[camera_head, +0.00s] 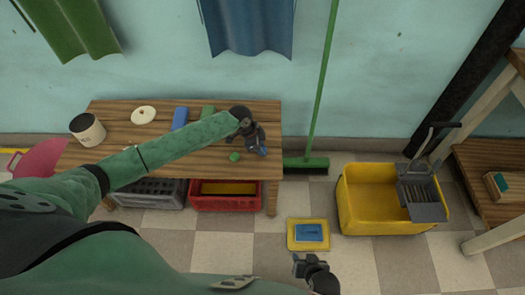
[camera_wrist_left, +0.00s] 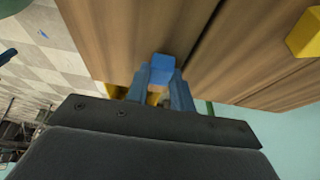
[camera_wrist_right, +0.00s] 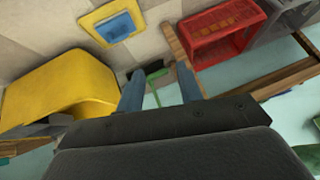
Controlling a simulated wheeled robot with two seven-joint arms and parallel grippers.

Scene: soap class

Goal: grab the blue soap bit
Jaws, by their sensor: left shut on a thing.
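The blue soap bit (camera_wrist_left: 162,68) shows between my left fingertips in the left wrist view, close to the wooden table (camera_head: 160,158). My left gripper (camera_head: 259,148) is shut on it near the table's right front edge. In the head view the bit is small and hard to separate from the blue fingertips. My right gripper (camera_head: 308,268) is away from the table, above the floor. Its fingers stand apart and empty in the right wrist view (camera_wrist_right: 160,92).
A green soap bit (camera_head: 235,156) lies left of my left gripper. A blue block (camera_head: 180,118), a green block (camera_head: 207,112), a pale lid (camera_head: 144,114) and a cup (camera_head: 88,129) stand on the table. A yellow bucket (camera_head: 385,205) and a yellow tray (camera_head: 308,235) are on the floor.

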